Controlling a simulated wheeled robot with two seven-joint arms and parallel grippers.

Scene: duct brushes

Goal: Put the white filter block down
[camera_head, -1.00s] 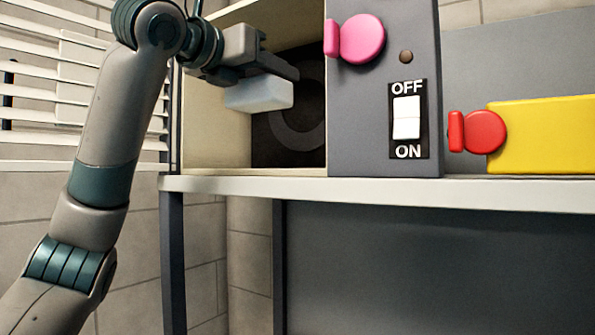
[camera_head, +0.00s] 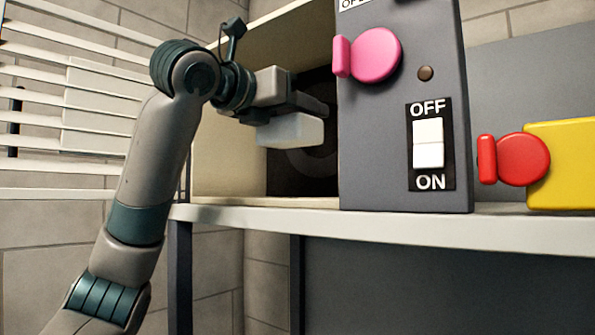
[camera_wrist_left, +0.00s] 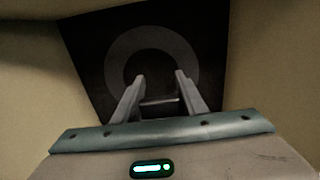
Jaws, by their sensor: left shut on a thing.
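The white filter block (camera_head: 291,130) is a pale, rounded block in the head view. My left gripper (camera_head: 305,106) is shut on it and holds it from above at the open compartment (camera_head: 229,170), left of the grey panel. The block is above the compartment floor, apart from it. In the left wrist view, my left gripper's fingers (camera_wrist_left: 158,88) point into the compartment toward a dark back wall with a grey ring (camera_wrist_left: 152,42). The block is hardly discernible there. My right gripper is in neither view.
The grey panel (camera_head: 400,120) beside the opening carries a pink knob (camera_head: 374,55) and an OFF/ON switch (camera_head: 428,144). A red knob (camera_head: 522,159) and a yellow block (camera_head: 565,165) are further right. The light shelf edge (camera_head: 400,228) runs below. White blinds (camera_head: 60,110) hang at left.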

